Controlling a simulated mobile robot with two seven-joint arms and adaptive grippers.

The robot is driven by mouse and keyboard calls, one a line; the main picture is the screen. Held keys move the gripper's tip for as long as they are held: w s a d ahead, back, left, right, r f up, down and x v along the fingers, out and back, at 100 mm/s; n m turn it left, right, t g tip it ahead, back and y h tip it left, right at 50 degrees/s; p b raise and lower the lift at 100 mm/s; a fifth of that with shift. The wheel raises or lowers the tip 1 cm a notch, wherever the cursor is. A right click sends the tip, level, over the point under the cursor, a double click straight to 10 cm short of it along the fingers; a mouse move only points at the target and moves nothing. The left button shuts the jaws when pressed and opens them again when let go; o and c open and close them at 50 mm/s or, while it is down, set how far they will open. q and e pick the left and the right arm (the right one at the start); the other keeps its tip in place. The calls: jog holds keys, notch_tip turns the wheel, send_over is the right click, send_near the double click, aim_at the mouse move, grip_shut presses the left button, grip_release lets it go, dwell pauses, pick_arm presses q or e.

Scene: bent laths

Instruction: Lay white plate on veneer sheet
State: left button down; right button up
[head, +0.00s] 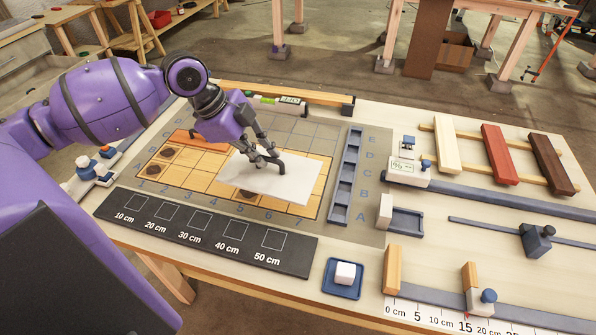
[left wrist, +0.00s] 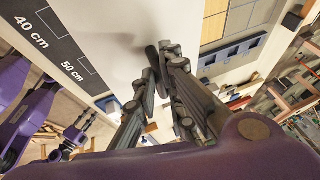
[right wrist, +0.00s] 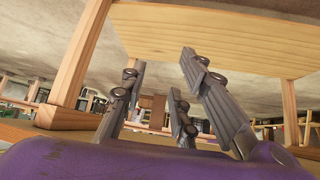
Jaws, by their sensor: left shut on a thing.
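The white plate (head: 262,184) is a thin pale rectangle over the right part of the wooden veneer sheet (head: 178,175), which has a grid of cells and lies on a grey lettered and numbered mat. My left gripper (head: 268,158) is shut at the plate's far side, on what looks like a dark handle. The plate looks roughly level; I cannot tell whether it touches the sheet. In the left wrist view the plate (left wrist: 105,35) fills the area beyond the fingers (left wrist: 160,70). My right gripper (right wrist: 158,68) is open and empty below a wooden tabletop.
A black strip (head: 205,232) marked in centimetres lies in front of the mat. A blue slotted rack (head: 345,180) stands right of the sheet. A white block sits in a blue tray (head: 342,284). Coloured laths (head: 500,154) and blue rails occupy the right side.

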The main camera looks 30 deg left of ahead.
aim_at(273, 159)
pick_arm(q)
jog(key=d, duration=0.1)
jog(key=d+r, duration=0.1)
jog(key=d, duration=0.1)
jog(key=shift+w+d+r, duration=0.1)
jog(key=shift+w+d, duration=0.1)
jog(key=shift+w+a+n, duration=0.2)
jog(key=shift+w+n, duration=0.1)
jog(key=shift+n, duration=0.1)
jog(key=w+a+f, duration=0.1)
jog(key=w, duration=0.1)
jog(key=shift+w+a+f+t+b, duration=0.3)
jog(key=shift+a+f, duration=0.05)
jog(key=shift+a, duration=0.05)
jog(key=w+a+f, duration=0.1)
jog(key=w+f, duration=0.1)
jog(key=w, duration=0.1)
jog(key=w+a+f, duration=0.2)
jog(key=w+f, duration=0.1)
jog(key=w+a+f+b, duration=0.1)
jog(key=w+f, duration=0.2)
jog(key=shift+w+a+f, duration=0.2)
jog(key=shift+w, duration=0.15)
jog(key=shift+f, duration=1.5)
pick_arm(e)
jog(key=shift+s+d+f, duration=0.1)
jog(key=shift+s+f, duration=0.2)
jog(key=shift+f, duration=0.6)
